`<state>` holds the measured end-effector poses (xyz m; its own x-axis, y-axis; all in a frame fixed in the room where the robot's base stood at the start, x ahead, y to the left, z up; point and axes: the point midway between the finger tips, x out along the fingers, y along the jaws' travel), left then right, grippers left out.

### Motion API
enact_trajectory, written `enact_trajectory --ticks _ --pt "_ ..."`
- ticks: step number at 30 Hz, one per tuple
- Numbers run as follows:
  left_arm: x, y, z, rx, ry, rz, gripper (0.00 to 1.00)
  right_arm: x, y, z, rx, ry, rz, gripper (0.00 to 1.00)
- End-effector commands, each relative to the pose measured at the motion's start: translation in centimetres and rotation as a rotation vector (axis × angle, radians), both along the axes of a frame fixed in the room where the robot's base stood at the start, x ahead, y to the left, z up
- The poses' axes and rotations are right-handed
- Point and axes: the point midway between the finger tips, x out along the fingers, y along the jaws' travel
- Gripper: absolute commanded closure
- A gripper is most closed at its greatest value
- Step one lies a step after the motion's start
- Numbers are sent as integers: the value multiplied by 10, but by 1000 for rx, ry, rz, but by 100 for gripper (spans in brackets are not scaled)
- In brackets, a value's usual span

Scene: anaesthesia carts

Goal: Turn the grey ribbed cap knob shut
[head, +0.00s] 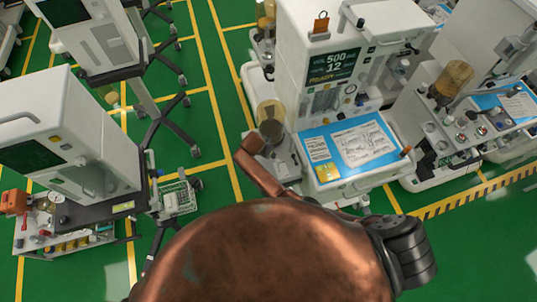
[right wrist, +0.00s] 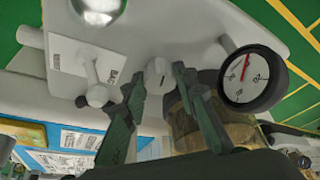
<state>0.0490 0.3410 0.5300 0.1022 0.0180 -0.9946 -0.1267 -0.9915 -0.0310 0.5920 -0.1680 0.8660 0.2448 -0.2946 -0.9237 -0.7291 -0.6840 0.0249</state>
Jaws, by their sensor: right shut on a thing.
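A pale grey cap knob (right wrist: 158,75) with a dark line on its face sits on the white machine body, in the middle of the right wrist view. Ribs on its side are too small to make out. My right gripper (right wrist: 157,80) has its two dark fingers on either side of the knob, shut on it. In the head view I cannot make out the knob or the right gripper clearly. My left gripper is not in view.
A round gauge (right wrist: 253,78) with a red needle is just right of the fingers. A white lever with a ball end (right wrist: 97,97) and a label are left. An amber canister (right wrist: 208,124) stands close behind the right finger. The machine's blue worktop (head: 345,155) holds papers.

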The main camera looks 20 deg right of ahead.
Motion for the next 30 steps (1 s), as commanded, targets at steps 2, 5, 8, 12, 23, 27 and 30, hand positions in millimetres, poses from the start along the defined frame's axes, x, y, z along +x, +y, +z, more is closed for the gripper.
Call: enact_trajectory --ticks 2,5,8,12,23,27,30 --pt "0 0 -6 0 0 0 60 0 0 -2 0 2 -54 97" --pt "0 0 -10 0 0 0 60 1 1 -2 1 1 -112 97" --pt "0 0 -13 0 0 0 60 1 0 -2 -1 1 -159 97" --pt "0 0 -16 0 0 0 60 1 0 -1 -2 0 -204 97" --pt "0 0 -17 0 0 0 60 1 -1 0 -3 0 -239 97" --pt "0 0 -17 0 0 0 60 1 -1 0 -2 0 -238 97" --pt "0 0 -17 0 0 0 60 1 -1 0 -2 0 -238 73"
